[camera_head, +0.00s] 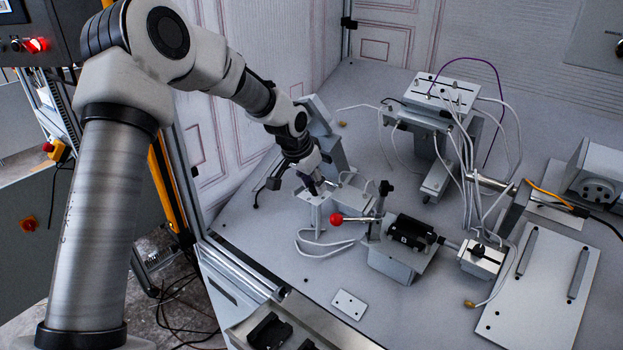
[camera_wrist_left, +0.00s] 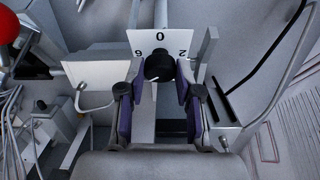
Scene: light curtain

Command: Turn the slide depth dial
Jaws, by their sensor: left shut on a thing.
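The slide depth dial is a black knob (camera_wrist_left: 159,66) in front of a white plate (camera_wrist_left: 160,42) marked 0, 2 and 9 or 6 in the left wrist view. My left gripper (camera_wrist_left: 160,92) has its purple-padded fingers on either side of the knob and is shut on it. In the head view my left gripper (camera_head: 314,187) reaches down at the small grey stand on the worktable, and the knob is hidden behind it. My right gripper shows in neither view.
A red ball-ended lever (camera_head: 337,219) sticks out close to the right of the gripper. A black-topped clamp unit (camera_head: 408,232) and a cabled grey fixture (camera_head: 440,100) stand further right. The worktable (camera_head: 300,262) is bare toward the front left.

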